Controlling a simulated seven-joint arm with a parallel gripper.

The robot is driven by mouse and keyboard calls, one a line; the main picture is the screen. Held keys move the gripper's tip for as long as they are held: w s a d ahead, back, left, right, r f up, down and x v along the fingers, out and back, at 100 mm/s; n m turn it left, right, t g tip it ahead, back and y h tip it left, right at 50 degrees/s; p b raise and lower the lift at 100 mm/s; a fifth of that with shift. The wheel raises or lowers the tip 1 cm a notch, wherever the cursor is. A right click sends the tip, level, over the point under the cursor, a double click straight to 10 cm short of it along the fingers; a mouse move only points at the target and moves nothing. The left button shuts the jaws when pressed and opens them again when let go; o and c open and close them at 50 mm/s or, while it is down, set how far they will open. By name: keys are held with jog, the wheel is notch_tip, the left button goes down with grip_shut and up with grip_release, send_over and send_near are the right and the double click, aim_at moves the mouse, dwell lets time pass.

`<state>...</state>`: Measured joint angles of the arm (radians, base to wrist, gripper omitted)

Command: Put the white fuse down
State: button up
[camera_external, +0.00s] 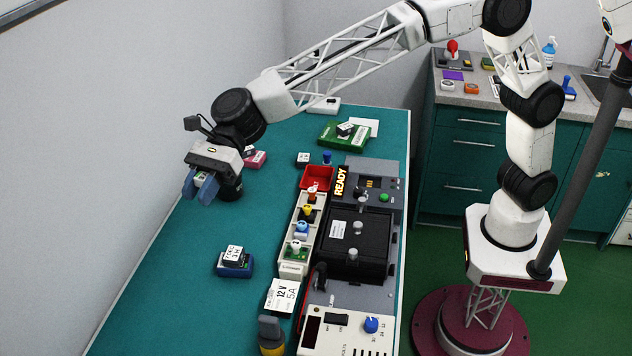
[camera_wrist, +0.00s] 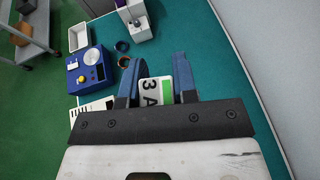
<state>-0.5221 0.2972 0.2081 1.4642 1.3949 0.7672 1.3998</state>
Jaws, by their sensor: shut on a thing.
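My gripper (camera_external: 196,188) is at the left side of the teal bench, near the wall. In the wrist view my gripper (camera_wrist: 158,82) has its two blue fingers on either side of a small white piece marked "3 A" with a green stripe, which I take for the white fuse (camera_wrist: 152,95). It shows in the external view as a small pale patch (camera_external: 200,179) between the fingers. The fingers are shut on it. Its underside is hidden, and I cannot tell how far it is from the bench.
A cream rack (camera_external: 294,268) with several coloured pieces runs along the bench beside a black-lidded unit (camera_external: 355,240). A red tray (camera_external: 317,178) and green box (camera_external: 343,135) lie farther back. A blue block (camera_external: 234,266) stands in front.

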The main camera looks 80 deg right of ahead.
jog(key=w+d+m+t+h, duration=0.3)
jog(key=w+d+m+t, duration=0.25)
jog(key=w, duration=0.25)
jog(key=m+t+h, duration=0.4)
jog(key=m+h, duration=1.1)
send_over(216, 211)
notch_tip(216, 211, down, 25)
jog(key=shift+f, duration=0.4)
jog(key=shift+f, duration=3.15)
jog(key=shift+f, duration=1.85)
